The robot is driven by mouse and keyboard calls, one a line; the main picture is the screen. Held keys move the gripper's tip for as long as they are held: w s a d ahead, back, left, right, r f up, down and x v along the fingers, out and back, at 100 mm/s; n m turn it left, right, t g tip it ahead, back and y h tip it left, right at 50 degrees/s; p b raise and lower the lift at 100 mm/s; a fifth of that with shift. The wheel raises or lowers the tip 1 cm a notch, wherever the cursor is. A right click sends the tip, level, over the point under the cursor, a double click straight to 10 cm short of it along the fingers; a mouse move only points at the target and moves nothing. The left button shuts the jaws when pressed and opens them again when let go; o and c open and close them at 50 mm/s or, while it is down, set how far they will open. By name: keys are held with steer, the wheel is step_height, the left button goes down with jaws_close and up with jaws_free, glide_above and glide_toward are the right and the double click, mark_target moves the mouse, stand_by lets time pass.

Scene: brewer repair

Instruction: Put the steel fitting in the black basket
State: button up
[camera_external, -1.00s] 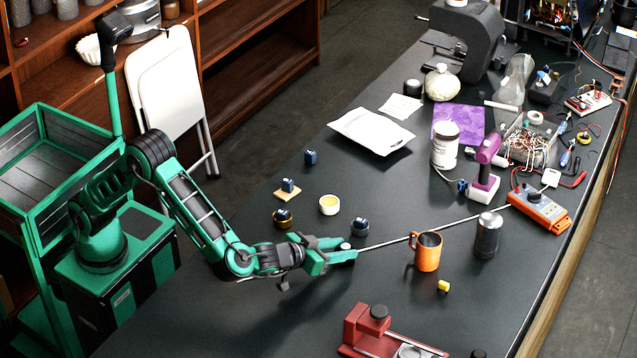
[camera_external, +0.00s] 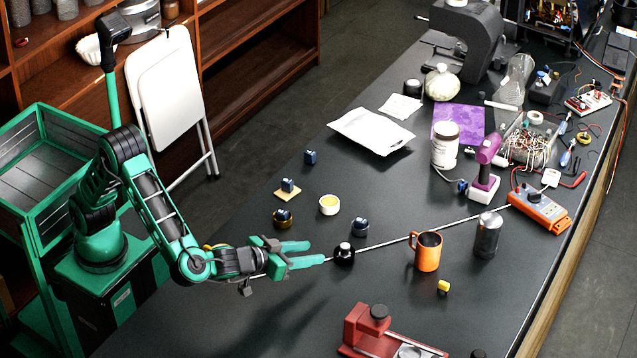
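My gripper (camera_external: 308,253) is open and empty above the dark table, its fingers pointing right. Just beyond the fingertips stands a small round dark piece (camera_external: 344,254) with a pale spot on top, apart from them. A grey ring-like piece (camera_external: 360,231) with a dark blue block on it stands just behind. I cannot tell for sure which of these is the steel fitting. The only basket-like thing is a dark slatted bin with a green frame (camera_external: 42,160) at the far left, beside my base; its visible floor looks empty.
A brass-coloured ring with a dark block (camera_external: 283,218), a yellow-filled white cup (camera_external: 329,205) and a block on a wooden square (camera_external: 288,188) lie behind my gripper. A thin rod (camera_external: 385,243), orange mug (camera_external: 427,252), metal cylinder (camera_external: 487,236) and red device (camera_external: 385,335) are right or in front.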

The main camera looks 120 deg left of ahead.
steer(key=shift+s+d+r, duration=0.1)
steer(key=shift+d, duration=0.05)
